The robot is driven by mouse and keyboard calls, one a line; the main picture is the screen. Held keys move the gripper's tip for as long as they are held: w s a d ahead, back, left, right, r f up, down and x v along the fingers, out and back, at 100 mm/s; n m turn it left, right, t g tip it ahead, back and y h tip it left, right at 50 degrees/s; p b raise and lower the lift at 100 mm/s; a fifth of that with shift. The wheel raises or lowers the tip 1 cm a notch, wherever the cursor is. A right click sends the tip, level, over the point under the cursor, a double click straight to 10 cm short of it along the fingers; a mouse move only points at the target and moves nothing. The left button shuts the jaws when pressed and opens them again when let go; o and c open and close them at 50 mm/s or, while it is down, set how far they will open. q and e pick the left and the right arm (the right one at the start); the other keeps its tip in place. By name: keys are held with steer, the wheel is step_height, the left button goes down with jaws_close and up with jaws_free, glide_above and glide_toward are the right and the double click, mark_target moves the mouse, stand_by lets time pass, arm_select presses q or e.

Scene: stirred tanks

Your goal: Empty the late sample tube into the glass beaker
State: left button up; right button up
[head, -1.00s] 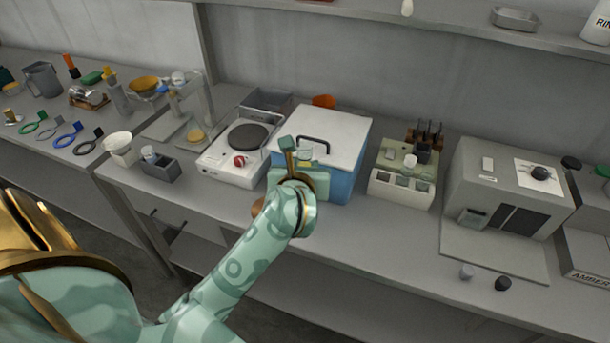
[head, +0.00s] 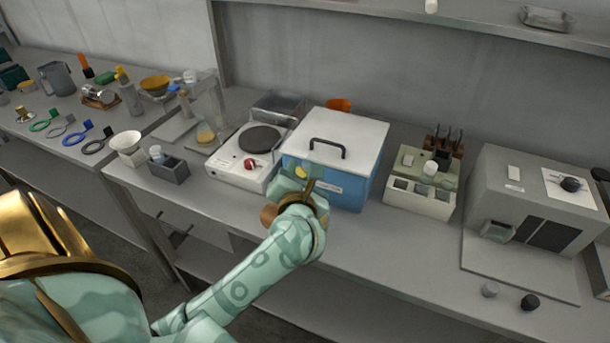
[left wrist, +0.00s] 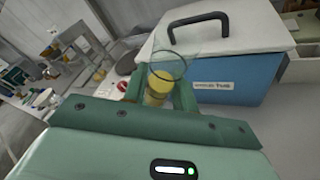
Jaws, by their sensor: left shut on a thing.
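My left gripper (head: 308,186) is just in front of the left part of the blue box, above the bench's front. In the left wrist view its green fingers (left wrist: 158,98) are shut on a clear, round-rimmed vessel with yellow contents (left wrist: 160,80), apparently a sample tube. Its open rim shows above the fingers, and its lower part is hidden. I cannot tell whether it is the late sample. In the head view only a bit of its yellow shows. I cannot single out the glass beaker. My right gripper is not in view.
The blue box (head: 366,176) has a white lid with a black handle. A hotplate (head: 235,170) stands left of it. A pale rack (head: 418,201) and a grey machine (head: 500,180) stand to the right. A white funnel-like cup (head: 126,142) is at left.

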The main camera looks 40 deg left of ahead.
arm_select(q)
steer(key=shift+s+a+f+m+t+y+b, duration=0.1)
steer(key=shift+a+f+m+t+y+b, duration=0.25)
steer(key=shift+m+b, duration=0.6)
steer(key=shift+s+a+f+m+t+y+b, duration=0.1)
steer(key=shift+a+f+m+t+y+b, duration=0.25)
steer(key=shift+m+b, duration=0.6)
steer(key=f+m+t, duration=0.1)
steer(key=m, duration=0.1)
steer(key=f+m+y, duration=0.1)
steer(key=m, duration=0.1)
steer(key=shift+a+t, duration=0.1)
steer(key=shift+t, duration=0.3)
steer(key=shift+r+m, duration=0.45)
steer(key=shift+m, duration=0.05)
steer(key=m+p, duration=0.1)
steer(key=r+m+t+p, duration=0.1)
steer(key=shift+d+r+m+t, duration=0.2)
steer(key=shift+m+t, duration=0.1)
steer(key=shift+m, duration=0.1)
steer(key=shift+w+d+r+m+t+h+p, duration=0.1)
steer(key=shift+r+m+t+h+p, duration=0.15)
steer(key=shift+m, duration=0.4)
steer(key=shift+d+r+m+t+h+p, duration=0.1)
steer(key=shift+m+t+h+p, duration=0.25)
steer(key=shift+m, duration=0.3)
